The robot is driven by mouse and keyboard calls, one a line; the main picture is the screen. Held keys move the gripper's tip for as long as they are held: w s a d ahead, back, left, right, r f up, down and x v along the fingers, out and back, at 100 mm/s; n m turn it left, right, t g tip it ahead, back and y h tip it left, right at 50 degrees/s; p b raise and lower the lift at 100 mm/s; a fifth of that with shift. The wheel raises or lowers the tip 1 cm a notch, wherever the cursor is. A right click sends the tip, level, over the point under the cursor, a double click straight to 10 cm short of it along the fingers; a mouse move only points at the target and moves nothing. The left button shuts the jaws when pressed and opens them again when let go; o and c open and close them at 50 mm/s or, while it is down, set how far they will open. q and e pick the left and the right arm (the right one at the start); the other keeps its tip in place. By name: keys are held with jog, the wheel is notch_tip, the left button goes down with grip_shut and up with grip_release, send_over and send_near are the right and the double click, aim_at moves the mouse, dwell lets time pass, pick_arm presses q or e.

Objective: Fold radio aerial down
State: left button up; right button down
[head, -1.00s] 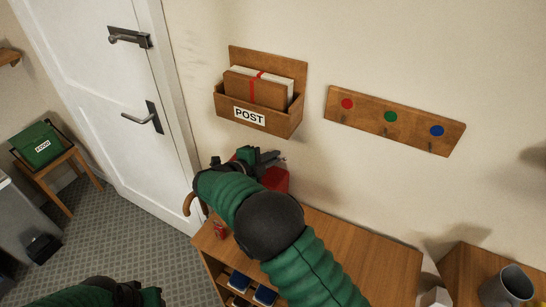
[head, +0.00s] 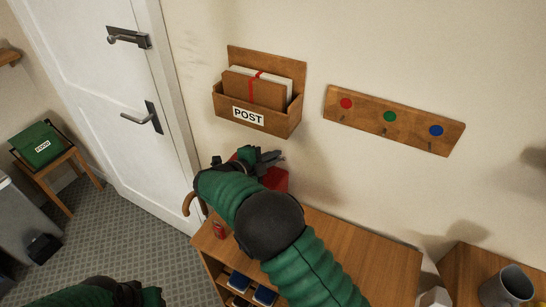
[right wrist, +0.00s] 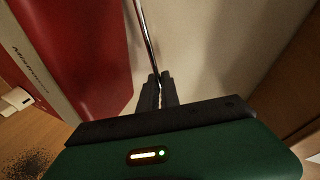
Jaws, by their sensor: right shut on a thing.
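The red radio (head: 277,180) stands on the wooden cabinet against the wall, partly hidden by my right arm in the head view. Its red case (right wrist: 75,50) fills the upper left of the right wrist view. The thin metal aerial (right wrist: 147,35) runs from the top edge of that view down between my fingers, beside the case. My right gripper (right wrist: 160,90) is shut on the aerial. In the head view my right gripper (head: 272,159) is at the radio's upper side. My left gripper (head: 152,297) shows only in part at the bottom edge; its fingers are unclear.
A wooden POST box (head: 258,107) with letters hangs on the wall just above my right gripper. A board with coloured dots (head: 395,120) hangs to its right. A small red object (head: 219,230) stands at the cabinet's left end. The cabinet top (head: 370,255) is clear at right.

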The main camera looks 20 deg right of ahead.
jog(key=shift+d, duration=0.2)
jog(key=shift+s+d+f+m+b, duration=0.15)
jog(key=shift+f+m+b, duration=0.15)
jog(key=shift+f+b, duration=0.6)
jog(key=shift+b, duration=0.4)
jog(key=shift+r, duration=0.1)
jog(key=c, duration=1.6)
grip_release()
jog(key=shift+y, duration=0.3)
jog(key=shift+o, duration=0.2)
